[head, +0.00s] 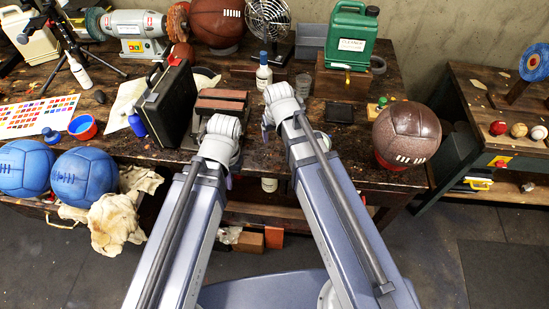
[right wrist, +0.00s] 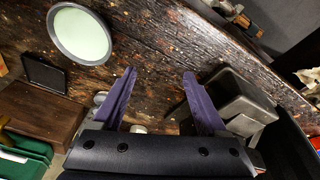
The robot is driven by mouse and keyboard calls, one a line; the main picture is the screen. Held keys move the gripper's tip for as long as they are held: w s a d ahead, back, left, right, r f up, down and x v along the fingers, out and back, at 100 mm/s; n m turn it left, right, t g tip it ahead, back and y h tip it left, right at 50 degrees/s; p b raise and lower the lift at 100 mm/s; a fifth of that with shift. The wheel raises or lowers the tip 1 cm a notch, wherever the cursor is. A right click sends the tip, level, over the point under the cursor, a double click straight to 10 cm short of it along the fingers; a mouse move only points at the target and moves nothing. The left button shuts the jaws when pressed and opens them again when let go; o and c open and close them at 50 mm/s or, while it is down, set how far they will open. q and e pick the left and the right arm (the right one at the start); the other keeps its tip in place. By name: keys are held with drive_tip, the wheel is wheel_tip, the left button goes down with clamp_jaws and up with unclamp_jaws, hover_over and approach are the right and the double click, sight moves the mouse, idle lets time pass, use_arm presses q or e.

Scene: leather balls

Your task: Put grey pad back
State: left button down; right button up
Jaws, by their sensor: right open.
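A dark, flat square pad (head: 340,111) lies on the workbench in front of the wooden box. It looks nearly black, and I take it for the grey pad. It also shows at the left of the right wrist view (right wrist: 45,73). My right gripper (right wrist: 158,75) is open above the bench, with nothing between its purple fingers; the pad is off to one side, apart from it. In the head view my right gripper (head: 266,128) is mostly hidden by its arm. My left gripper (head: 229,181) is by the bench's front edge, its jaws mostly hidden.
A pale round disc (right wrist: 80,35) with a grey rim lies near the pad. The wooden box (head: 342,84) carries a green can (head: 350,38). A brown leather ball (head: 406,134) stands right, a white bottle (head: 264,74) behind, a vise (head: 221,104) and black case (head: 168,104) left.

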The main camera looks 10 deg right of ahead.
drive_tip(key=s+a+n+g+h, duration=0.1)
drive_tip(key=s+a+n+g, duration=0.1)
drive_tip(key=s, duration=1.2)
drive_tip(key=shift+s+a+f+g, duration=0.25)
drive_tip(key=shift+a+g, duration=0.35)
drive_tip(key=shift+a, duration=0.6)
